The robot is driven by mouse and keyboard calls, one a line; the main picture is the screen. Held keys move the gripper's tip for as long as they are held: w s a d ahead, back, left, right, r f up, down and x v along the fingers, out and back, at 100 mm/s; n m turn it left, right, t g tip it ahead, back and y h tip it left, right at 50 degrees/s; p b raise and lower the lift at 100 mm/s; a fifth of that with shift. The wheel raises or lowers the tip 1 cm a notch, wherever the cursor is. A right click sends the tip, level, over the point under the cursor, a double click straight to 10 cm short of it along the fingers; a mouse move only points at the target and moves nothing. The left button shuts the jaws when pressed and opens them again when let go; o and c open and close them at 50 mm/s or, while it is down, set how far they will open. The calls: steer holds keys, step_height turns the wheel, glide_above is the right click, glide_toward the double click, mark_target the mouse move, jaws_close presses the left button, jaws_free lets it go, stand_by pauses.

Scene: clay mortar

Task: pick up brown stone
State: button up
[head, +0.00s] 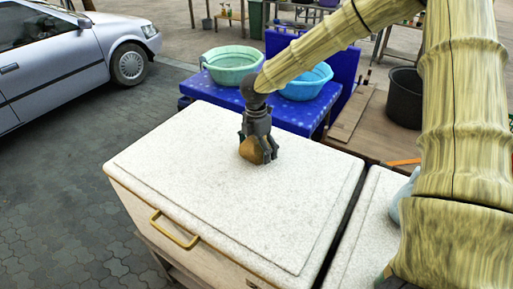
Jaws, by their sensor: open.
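The brown stone (251,152) lies on the white speckled top (205,183) of a chest with a yellow handle, a little behind the middle of that top. My gripper (259,156) points down at the stone from above. Its jaws are open, with the dark fingers around the upper and right parts of the stone. The fingers hide part of the stone, and I cannot tell whether they touch it.
A blue table (197,88) behind the chest carries a pale green basin (232,66) and a blue basin (306,84). A black bucket (404,98) stands at the right on a wooden table. A silver car (50,68) is at the left. The chest top around the stone is clear.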

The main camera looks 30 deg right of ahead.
steer(key=shift+s+r, duration=0.15)
steer(key=shift+c, duration=1.2)
steer(key=c, duration=1.7)
steer(key=shift+c, duration=0.3)
